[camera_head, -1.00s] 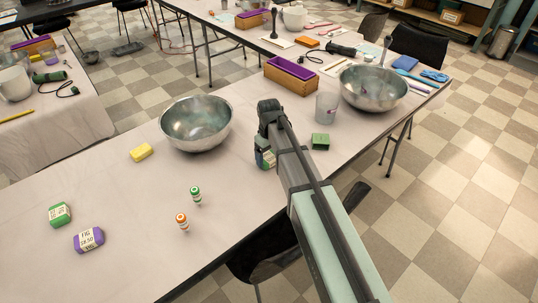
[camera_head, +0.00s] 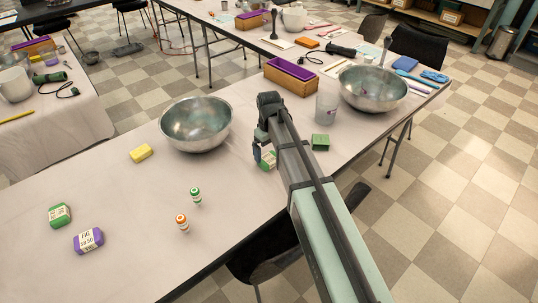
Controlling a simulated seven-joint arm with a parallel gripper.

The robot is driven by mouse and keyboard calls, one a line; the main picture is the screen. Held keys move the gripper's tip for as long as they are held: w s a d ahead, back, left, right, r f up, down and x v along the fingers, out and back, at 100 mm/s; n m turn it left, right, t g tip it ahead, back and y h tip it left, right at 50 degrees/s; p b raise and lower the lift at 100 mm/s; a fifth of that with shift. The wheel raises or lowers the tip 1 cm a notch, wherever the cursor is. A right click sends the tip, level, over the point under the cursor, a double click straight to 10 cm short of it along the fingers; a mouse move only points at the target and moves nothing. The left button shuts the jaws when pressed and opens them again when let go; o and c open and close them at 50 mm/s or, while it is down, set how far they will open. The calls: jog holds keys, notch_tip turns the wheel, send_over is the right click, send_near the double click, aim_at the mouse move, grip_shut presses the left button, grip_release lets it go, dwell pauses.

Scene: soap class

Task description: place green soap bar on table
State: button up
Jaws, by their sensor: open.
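A green soap bar with a pale label (camera_head: 267,160) lies on the table (camera_head: 130,222), just below my gripper (camera_head: 262,158) and partly hidden by it. My gripper is open, its fingers pointing down close to that bar. Another green bar (camera_head: 320,142) without a visible label lies to the right of my arm. A third green bar with a label (camera_head: 60,215) lies at the far left of the table.
A metal bowl (camera_head: 196,125) and a yellow bar (camera_head: 141,153) lie left of my gripper. A purple bar (camera_head: 89,241) and two small bottles (camera_head: 183,222) stand nearer. A clear cup (camera_head: 327,107), a wooden box (camera_head: 291,79) and another bowl (camera_head: 374,90) are to the right.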

aim_at(269, 158)
notch_tip(269, 158, up, 9)
dwell(0.4)
jog(key=shift+f, duration=0.1)
dwell(0.3)
